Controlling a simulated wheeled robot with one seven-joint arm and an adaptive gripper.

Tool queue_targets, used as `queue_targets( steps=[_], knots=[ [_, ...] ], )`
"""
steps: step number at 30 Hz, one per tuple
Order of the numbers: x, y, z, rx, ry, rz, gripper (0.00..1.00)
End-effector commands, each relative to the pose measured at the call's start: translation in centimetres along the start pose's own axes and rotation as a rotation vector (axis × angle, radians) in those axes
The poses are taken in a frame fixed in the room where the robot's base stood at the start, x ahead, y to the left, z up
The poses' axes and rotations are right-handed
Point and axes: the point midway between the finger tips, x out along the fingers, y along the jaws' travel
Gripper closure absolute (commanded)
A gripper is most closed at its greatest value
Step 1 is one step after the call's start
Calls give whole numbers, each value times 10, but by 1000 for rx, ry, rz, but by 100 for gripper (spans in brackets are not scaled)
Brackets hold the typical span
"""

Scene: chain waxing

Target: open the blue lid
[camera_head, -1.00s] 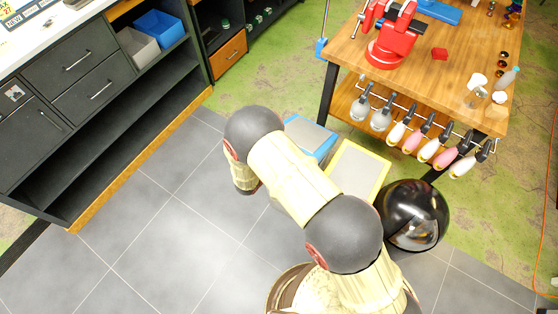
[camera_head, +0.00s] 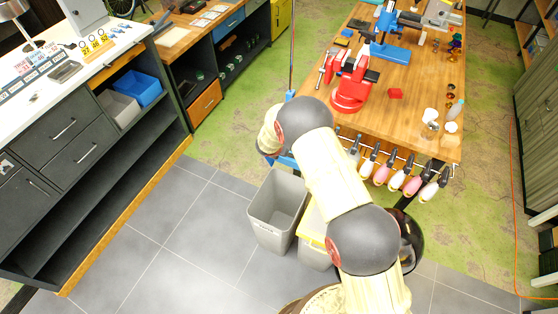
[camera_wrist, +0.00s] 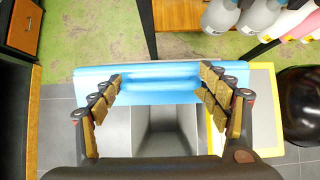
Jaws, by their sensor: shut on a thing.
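The blue lid (camera_wrist: 140,88) is swung up, and its blue rim runs across the middle of the wrist view. In the head view only a bit of the blue lid (camera_head: 287,161) shows behind my arm. Below it the grey bin (camera_head: 262,219) is open, with its hollow inside in sight; the bin also shows in the wrist view (camera_wrist: 118,132). My gripper (camera_wrist: 160,79) is at the lid's edge, its fingers wide apart along it and shut on the lid. In the head view my arm hides the gripper.
A bin with a yellow lid (camera_wrist: 264,110) stands right beside the grey bin. A black round thing (camera_wrist: 300,105) is to its right. The wooden workbench (camera_head: 425,95) with hanging bottles stands behind. Tiled floor is clear at the left.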

Motion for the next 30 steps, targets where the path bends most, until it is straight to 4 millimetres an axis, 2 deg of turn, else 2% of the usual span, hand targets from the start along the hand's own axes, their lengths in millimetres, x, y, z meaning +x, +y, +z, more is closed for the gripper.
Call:
queue_targets(
  steps=[1, 3, 9, 24, 25, 30],
  knots=[
    [2, -2, 12, 4, -3, -4, 70],
    [7, -2, 21, 3, -3, -4, 70],
    [15, -1, 38, 2, -4, -3, 70],
    [16, 0, 44, 0, -6, -2, 70],
    [16, 0, 44, 0, -6, -2, 24],
    [17, 0, 44, 0, -4, -1, 14]
  ],
)
